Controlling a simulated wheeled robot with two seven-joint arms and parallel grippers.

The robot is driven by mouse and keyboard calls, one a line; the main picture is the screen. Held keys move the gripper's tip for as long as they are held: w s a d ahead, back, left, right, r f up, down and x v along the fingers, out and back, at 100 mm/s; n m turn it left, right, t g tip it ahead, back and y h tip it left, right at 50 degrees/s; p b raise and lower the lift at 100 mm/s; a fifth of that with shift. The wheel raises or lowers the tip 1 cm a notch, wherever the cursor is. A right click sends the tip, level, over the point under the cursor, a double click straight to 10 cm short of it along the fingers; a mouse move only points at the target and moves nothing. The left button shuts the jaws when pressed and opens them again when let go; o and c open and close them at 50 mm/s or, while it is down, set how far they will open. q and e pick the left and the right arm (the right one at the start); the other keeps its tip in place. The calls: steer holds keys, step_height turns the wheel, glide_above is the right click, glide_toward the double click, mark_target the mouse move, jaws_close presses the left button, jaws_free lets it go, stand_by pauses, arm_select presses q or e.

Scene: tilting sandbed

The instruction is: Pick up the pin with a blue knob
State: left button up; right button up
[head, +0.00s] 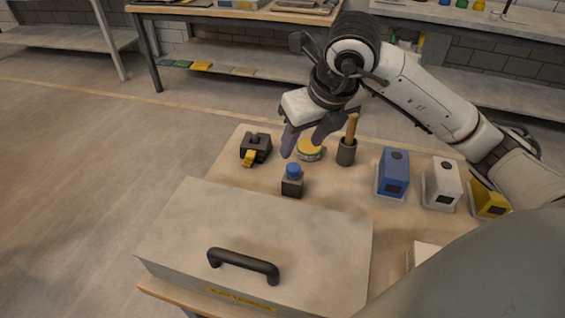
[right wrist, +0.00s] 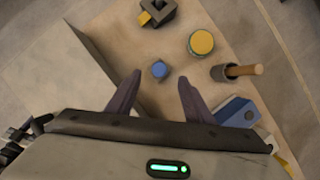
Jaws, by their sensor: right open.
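The pin's round blue knob (head: 293,170) sits on top of a small dark square holder (head: 292,187) on the table, right behind the lidded box. In the right wrist view the blue knob (right wrist: 159,69) shows from above, ahead of and between the fingertips. My right gripper (head: 304,148) is open and empty, above and behind the knob, apart from it. Its two fingers also show in the right wrist view (right wrist: 156,80). The pin's shaft is hidden. My left gripper is not in view.
A large box (head: 180,228) with a black handle (head: 243,263) fills the table's front left. Around the knob are a black block with a yellow part (head: 256,148), a yellow-lidded tin (head: 308,149) and a cup with a wooden handle (head: 347,152). Blue (head: 393,172), white (head: 441,184) and yellow units stand right.

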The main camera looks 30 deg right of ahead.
mark_target(293, 167)
steer(key=shift+s+p+x, duration=0.2)
steer(key=shift+p+x, duration=0.05)
steer(key=shift+x, duration=1.75)
steer(key=shift+s+p+x, duration=0.2)
steer(key=shift+x, duration=1.8)
steer(key=shift+a+f, duration=0.1)
jaws_close()
